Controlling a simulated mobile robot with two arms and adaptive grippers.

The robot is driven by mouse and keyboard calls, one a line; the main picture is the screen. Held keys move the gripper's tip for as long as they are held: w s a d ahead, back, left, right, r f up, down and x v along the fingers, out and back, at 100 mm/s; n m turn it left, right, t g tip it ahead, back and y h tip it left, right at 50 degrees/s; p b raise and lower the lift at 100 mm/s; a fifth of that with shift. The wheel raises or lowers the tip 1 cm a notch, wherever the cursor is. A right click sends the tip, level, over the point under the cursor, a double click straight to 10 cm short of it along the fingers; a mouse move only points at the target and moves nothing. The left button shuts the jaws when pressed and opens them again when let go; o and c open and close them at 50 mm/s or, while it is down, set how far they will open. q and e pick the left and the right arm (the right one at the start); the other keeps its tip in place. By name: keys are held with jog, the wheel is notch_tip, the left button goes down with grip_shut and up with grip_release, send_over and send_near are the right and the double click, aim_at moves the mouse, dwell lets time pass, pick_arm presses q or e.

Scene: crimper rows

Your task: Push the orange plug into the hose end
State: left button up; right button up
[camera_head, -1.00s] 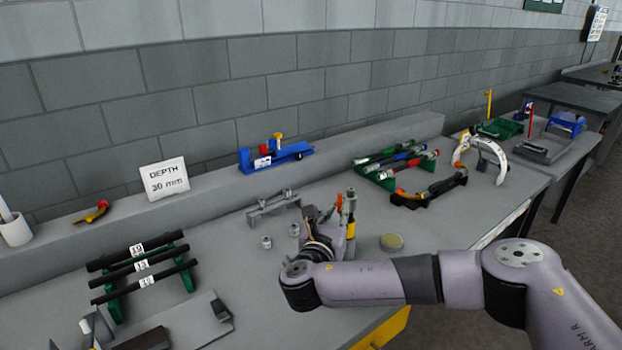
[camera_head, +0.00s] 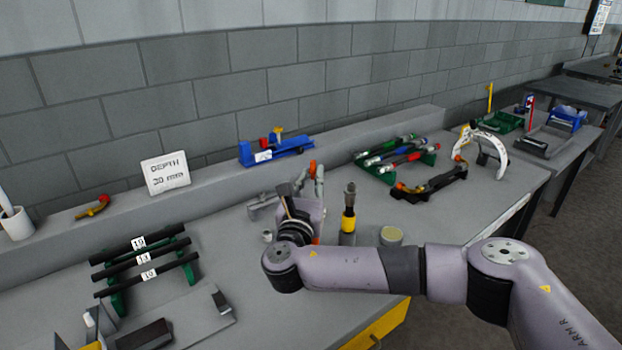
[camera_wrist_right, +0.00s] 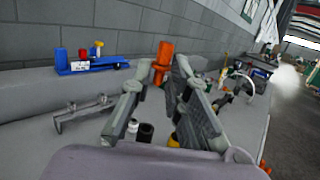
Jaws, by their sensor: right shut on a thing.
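The orange plug (camera_head: 312,168) is held upright at the tips of my right gripper (camera_head: 309,185), above the bench. The right wrist view also shows the plug (camera_wrist_right: 162,62) between the two grey fingers, which are shut on it. Several black hoses (camera_head: 140,265) lie across a green rack at the left, with number labels. Another dark hose lies in a black cradle (camera_head: 430,187) at the right. I cannot tell which hose end is the task's one. The plug is apart from all of them. My left gripper is not in view.
A grey clamp fixture (camera_wrist_right: 80,115) stands just left of the gripper. A black and yellow tool (camera_head: 348,218) stands upright right of it, beside a round tin (camera_head: 391,236). A blue tool (camera_head: 275,150) and a depth sign (camera_head: 166,173) sit on the back ledge.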

jog(key=shift+f+b, duration=1.45)
jog(key=shift+f, duration=1.15)
jog(key=shift+p, duration=0.4)
jog(key=shift+f, duration=0.4)
jog(key=shift+s+f, duration=0.1)
jog(key=shift+f, duration=0.05)
dwell(0.5)
jog(key=shift+a+p, duration=0.15)
jog(key=shift+p, duration=0.2)
dwell(1.0)
jog(key=shift+f+b, duration=0.45)
jog(key=shift+f, duration=0.05)
